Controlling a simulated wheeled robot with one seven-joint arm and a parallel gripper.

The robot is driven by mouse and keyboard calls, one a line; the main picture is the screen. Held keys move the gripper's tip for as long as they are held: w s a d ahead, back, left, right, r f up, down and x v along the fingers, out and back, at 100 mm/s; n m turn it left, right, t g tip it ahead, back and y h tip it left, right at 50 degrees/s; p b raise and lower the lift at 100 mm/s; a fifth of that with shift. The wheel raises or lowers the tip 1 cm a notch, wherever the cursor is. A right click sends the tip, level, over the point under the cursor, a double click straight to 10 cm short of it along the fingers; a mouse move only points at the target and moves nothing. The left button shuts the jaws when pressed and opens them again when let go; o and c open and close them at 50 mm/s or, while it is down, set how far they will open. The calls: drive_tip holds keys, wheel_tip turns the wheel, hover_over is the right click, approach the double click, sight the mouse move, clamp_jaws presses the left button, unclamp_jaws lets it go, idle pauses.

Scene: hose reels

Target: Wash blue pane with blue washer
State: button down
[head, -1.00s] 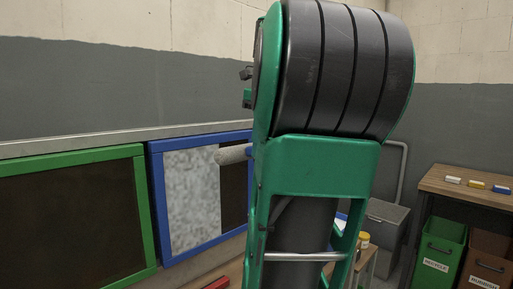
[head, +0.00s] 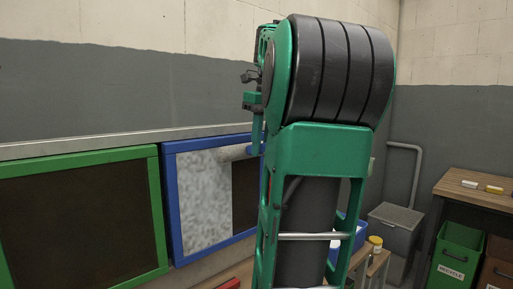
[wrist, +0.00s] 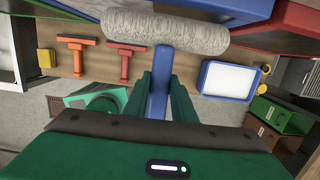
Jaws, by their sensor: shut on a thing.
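The blue pane (head: 173,205) hangs on the left wall in a blue frame. Its left part is covered in mottled pale grey, and a strip at its right is dark brown. The blue washer has a fluffy pale roller (head: 236,152) lying near the pane's top right; whether it touches the glass I cannot tell. The roller also spans the top of the wrist view (wrist: 165,32). My gripper (wrist: 160,88) is shut on the washer's blue handle. In the head view my arm hides the pane's right side.
A green-framed pane (head: 160,215) hangs left of the blue one. In the wrist view, an orange tool (wrist: 77,55), a red tool (wrist: 125,55) and a blue tub with white inside (wrist: 229,80) are on the bench. A grey box (head: 395,225) and green bin (head: 455,250) stand right.

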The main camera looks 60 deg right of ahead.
drive_tip(key=shift+w+d, duration=0.15)
drive_tip(key=shift+w, duration=0.25)
idle(1.1)
drive_tip(key=shift+f, duration=0.1)
wheel_tip(320, 180, down, 28)
drive_tip(key=shift+s+r, duration=0.15)
drive_tip(key=shift+r, duration=0.1)
idle(3.6)
drive_tip(key=s+a, duration=0.2)
drive_tip(key=s, duration=0.4)
drive_tip(key=shift+s+a, duration=0.15)
drive_tip(key=shift+s, duration=0.2)
idle(0.3)
